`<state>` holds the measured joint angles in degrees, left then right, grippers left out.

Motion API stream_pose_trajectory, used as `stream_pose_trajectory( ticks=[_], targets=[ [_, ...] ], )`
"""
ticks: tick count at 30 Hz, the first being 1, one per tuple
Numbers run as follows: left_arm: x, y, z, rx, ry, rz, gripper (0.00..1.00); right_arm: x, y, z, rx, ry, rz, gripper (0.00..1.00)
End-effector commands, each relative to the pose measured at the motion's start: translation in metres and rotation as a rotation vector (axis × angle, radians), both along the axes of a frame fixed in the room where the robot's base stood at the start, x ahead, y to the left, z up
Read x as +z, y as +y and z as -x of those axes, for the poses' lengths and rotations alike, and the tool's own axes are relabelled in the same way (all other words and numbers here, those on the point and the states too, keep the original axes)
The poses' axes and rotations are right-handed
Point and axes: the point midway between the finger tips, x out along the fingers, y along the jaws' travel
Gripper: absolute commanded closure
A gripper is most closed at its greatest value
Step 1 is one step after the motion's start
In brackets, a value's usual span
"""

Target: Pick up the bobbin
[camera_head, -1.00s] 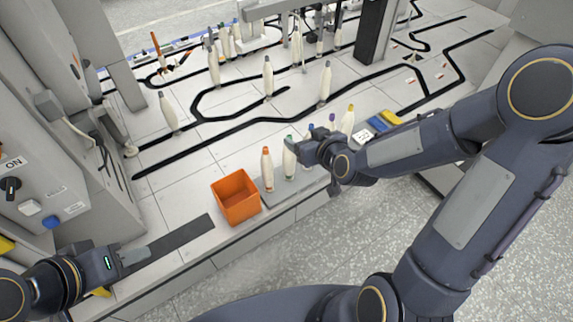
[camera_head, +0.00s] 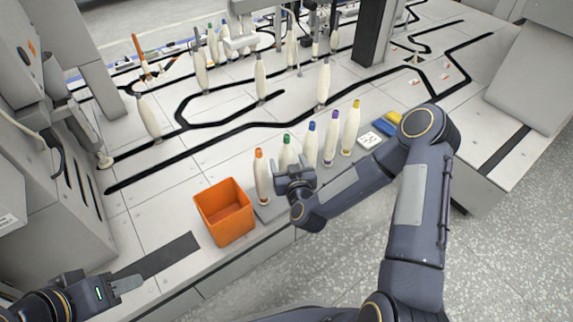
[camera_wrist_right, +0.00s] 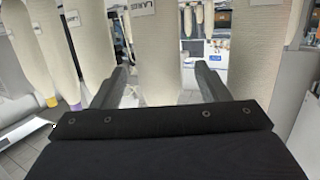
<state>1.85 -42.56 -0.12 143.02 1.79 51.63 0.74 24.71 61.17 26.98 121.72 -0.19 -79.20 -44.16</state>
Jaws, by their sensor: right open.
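A row of cream bobbins stands upright along the front of the table. From left to right their tips are orange (camera_head: 261,175), green (camera_head: 286,152), blue (camera_head: 310,147), purple (camera_head: 331,138) and yellow (camera_head: 350,128). My right gripper (camera_head: 290,175) is open at the near side of the green-tipped bobbin and covers its lower part. In the right wrist view a bobbin (camera_wrist_right: 155,50), apparently the green-tipped one, shows between the spread fingers (camera_wrist_right: 162,85). Contact cannot be seen. My left gripper (camera_head: 125,284) is low at the left, apart from the bobbins; its jaw opening is unclear.
An empty-looking orange bin (camera_head: 226,228) stands just left of the row. A dark strip (camera_head: 160,255) lies on the table left of it. More bobbins, such as one (camera_head: 149,118), stand farther back along black tracks. Blue and yellow items (camera_head: 386,124) lie right of the row.

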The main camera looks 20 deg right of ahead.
Motion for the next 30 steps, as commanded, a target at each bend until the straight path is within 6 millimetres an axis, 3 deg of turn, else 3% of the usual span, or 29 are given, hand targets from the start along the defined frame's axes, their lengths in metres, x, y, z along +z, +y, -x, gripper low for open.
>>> stream_pose_trajectory(
  ticks=[6, 14, 25, 30],
  targets=[
    [-0.01, 0.0, 0.0, 0.0, 0.0, 0.0, 0.64, -0.007, -0.003, -0.025, 0.0, 0.0, -0.001, 0.31],
    [-0.01, 0.0, 0.0, 0.0, 0.0, 0.0, 0.64, -0.006, -0.002, -0.026, 0.001, 0.001, 0.0, 0.33],
    [-0.01, 0.0, 0.0, 0.0, 0.0, 0.0, 0.64, -0.006, -0.002, -0.026, 0.001, 0.001, 0.0, 0.81],
    [-0.01, 0.0, 0.0, 0.0, 0.001, 0.0, 0.64, -0.006, -0.002, -0.026, 0.001, 0.0, 0.0, 0.82]
  ],
)
